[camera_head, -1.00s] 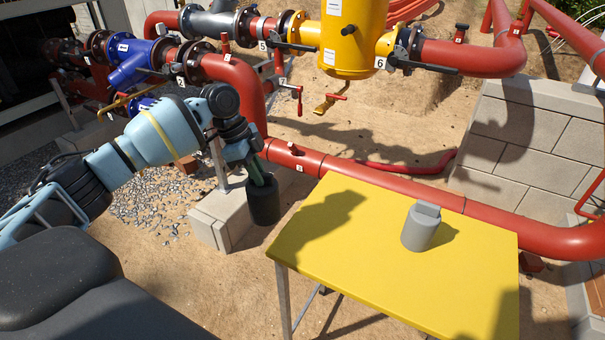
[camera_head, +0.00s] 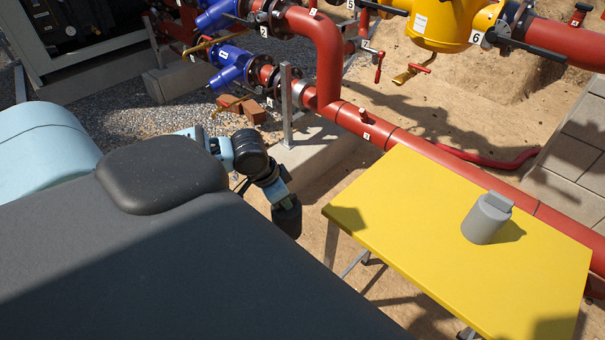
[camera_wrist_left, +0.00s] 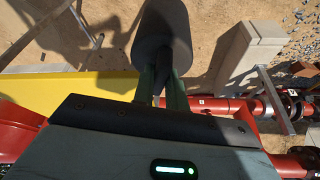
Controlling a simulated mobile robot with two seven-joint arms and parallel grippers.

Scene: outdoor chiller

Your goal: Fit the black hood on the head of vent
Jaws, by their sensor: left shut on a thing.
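The black hood (camera_head: 288,219) is a dark cylinder hanging at the end of my left arm, just left of the yellow table in the head view. My left gripper (camera_head: 280,196) is shut on it, holding it above the sandy ground. In the left wrist view the hood (camera_wrist_left: 163,32) sits at the tips of the two green fingers of my left gripper (camera_wrist_left: 161,75). The fingers hide part of its near end. I cannot make out the vent head in either view. My right gripper is not in view.
A yellow table (camera_head: 400,215) stands on the right, with a grey capped cylinder (camera_head: 485,220) on it. A red pipe (camera_head: 375,130) runs behind the table. Blue valves (camera_head: 232,65) and a yellow vessel (camera_head: 440,25) stand at the back. Sand lies between hood and table.

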